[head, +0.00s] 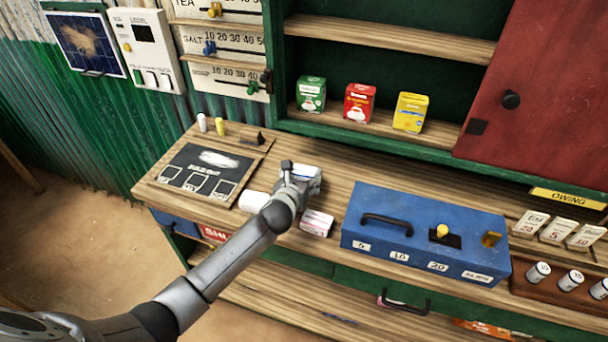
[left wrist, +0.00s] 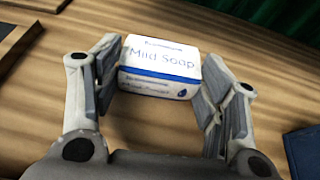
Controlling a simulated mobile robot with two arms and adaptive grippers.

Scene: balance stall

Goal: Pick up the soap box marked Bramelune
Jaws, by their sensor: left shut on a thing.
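A white soap box with a blue band and the words "Mild Soap" (left wrist: 160,62) sits between the fingers of my left gripper (left wrist: 160,85). Its small brand line is too blurred to read. My left gripper is shut on this box, one finger at each end. In the head view my left gripper (head: 296,176) is over the wooden counter, and the white and blue box (head: 309,172) shows partly behind it. A white box (head: 254,201) lies to its left and a white and pink box (head: 317,222) lies just nearer; their names are not readable. My right gripper is not in view.
A blue cash box (head: 425,230) stands to the right on the counter. A dark slate board (head: 196,178) lies at the left. Green, red and yellow packets (head: 360,103) stand on the shelf behind. Bare counter shows behind the gripper.

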